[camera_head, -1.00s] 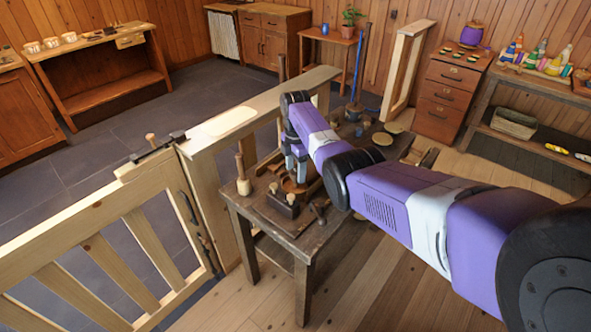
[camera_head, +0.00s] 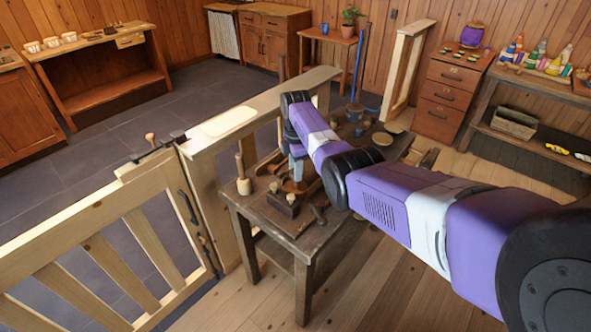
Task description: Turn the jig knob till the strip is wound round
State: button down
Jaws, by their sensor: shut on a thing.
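My gripper (camera_head: 297,174) points down over the left part of the dark wooden workbench (camera_head: 297,240). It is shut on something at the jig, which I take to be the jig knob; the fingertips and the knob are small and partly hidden. Brown wooden jig parts (camera_head: 292,186) show just below and beside the fingers. The strip cannot be made out. A dark block with pale round knobs (camera_head: 283,204) sits in front of the gripper on the bench.
A wooden mallet (camera_head: 243,176) stands at the bench's left corner. A pale gate (camera_head: 110,250) and railing (camera_head: 235,118) run along the left of the bench. My arm crosses above the bench from the right. Bare floor lies in front.

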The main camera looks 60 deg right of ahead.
jog(key=m, duration=0.4)
jog(key=shift+m, duration=0.3)
jog(key=m, duration=1.3)
jog(key=shift+m, duration=0.3)
jog(key=m, duration=0.3)
jog(key=shift+m, duration=0.3)
jog(key=m+b, duration=0.1)
jog(key=m, duration=0.8)
jog(key=shift+b, duration=0.35)
jog(key=m, duration=0.4)
jog(key=shift+b, duration=0.35)
jog(key=shift+m, duration=0.3)
